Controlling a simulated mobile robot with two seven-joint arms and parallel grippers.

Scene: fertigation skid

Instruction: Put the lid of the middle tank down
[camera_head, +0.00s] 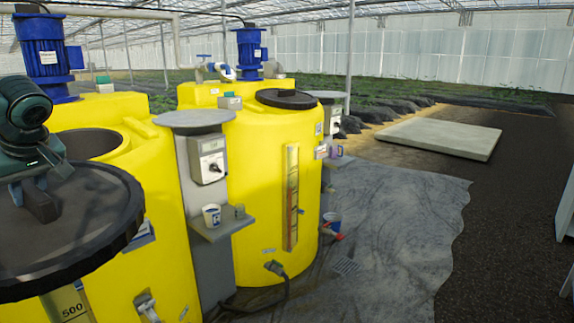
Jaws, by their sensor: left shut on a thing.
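My left gripper (40,203) comes in at the left edge and is shut on a wide black round lid (95,235), seemingly by a grip at its middle. The lid is in the air in front of the near yellow tank (165,225), its far edge overlapping the tank top in the picture. Behind it the tank's round opening (95,138) shows uncovered. The lid hides part of the tank's front and top. Which tank is the middle one is not plain from this view. My right gripper is not in view.
A farther yellow tank (265,150) has its black lid (286,98) on. Between the tanks a grey stand (185,170) carries a control box (208,160) and a shelf with a white cup (211,215). Blue motors (42,55) rise above the tanks. The grey floor sheet (395,225) at right is largely clear.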

